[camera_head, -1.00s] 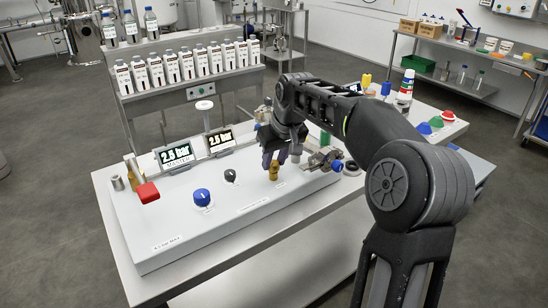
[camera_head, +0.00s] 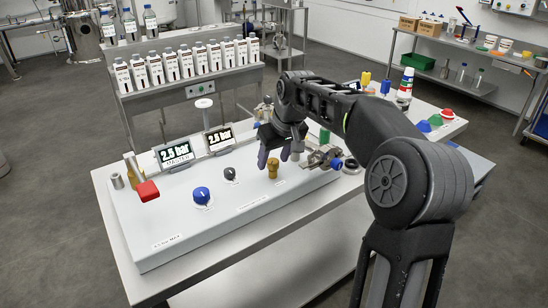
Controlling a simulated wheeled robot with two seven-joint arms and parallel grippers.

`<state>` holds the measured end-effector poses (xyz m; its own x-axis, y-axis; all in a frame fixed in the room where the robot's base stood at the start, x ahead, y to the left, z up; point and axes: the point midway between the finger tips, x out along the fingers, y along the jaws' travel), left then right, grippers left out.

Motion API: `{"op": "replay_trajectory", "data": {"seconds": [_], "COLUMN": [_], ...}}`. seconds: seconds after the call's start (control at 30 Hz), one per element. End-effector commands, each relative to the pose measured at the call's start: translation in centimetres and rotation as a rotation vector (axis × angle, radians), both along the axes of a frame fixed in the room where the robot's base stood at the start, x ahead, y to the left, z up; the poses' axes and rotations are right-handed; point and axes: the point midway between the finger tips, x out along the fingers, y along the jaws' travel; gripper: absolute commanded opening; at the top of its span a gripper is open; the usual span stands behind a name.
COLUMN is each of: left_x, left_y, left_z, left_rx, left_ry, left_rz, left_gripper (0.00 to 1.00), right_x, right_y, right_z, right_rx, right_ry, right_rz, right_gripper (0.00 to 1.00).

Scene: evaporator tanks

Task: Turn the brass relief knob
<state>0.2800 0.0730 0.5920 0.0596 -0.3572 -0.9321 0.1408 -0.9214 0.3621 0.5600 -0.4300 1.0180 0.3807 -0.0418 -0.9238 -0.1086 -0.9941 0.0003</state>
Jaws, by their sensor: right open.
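The brass relief knob (camera_head: 273,168) stands upright on the sloped light-grey panel (camera_head: 225,222), right of the black knob. My right gripper (camera_head: 275,157) reaches in from the right and points down at the brass knob. Its dark fingers are apart and sit just above and behind the knob's top. The knob's top shows clear of the fingers, and I see no grip on it. Whether a finger touches it I cannot tell. My left gripper is out of view.
Metal fittings (camera_head: 322,158) stand close right of the gripper. White bottles (camera_head: 185,64) line the shelf behind.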

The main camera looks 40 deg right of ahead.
Motion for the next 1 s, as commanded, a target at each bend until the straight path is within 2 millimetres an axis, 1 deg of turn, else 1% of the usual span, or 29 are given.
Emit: {"op": "replay_trajectory", "data": {"seconds": [0.17, 0.27, 0.5, 0.67, 0.77, 1.0], "left_x": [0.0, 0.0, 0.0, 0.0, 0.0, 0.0], "left_y": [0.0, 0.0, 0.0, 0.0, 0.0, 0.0], "left_z": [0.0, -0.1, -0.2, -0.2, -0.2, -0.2], "left_rx": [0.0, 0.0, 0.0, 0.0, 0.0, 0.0], "left_ry": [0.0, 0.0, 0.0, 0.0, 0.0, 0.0], "left_rz": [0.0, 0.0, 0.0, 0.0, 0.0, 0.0], "left_gripper": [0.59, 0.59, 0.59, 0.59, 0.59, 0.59], "right_x": [-0.2, -0.5, -2.0, -2.7, -3.0, -3.0], "right_y": [0.0, 0.1, 0.2, 0.3, 0.3, 0.3], "right_z": [0.4, 1.4, 5.1, 6.8, 7.2, 7.2], "right_rx": [0.0, 0.0, -0.001, 0.0, 0.0, 0.0], "right_ry": [-0.001, -0.003, -0.005, -0.002, -0.001, 0.0], "right_rz": [0.0, 0.0, 0.0, 0.0, 0.0, 0.0], "right_gripper": [0.52, 0.52, 0.52, 0.52, 0.52, 0.52]}}
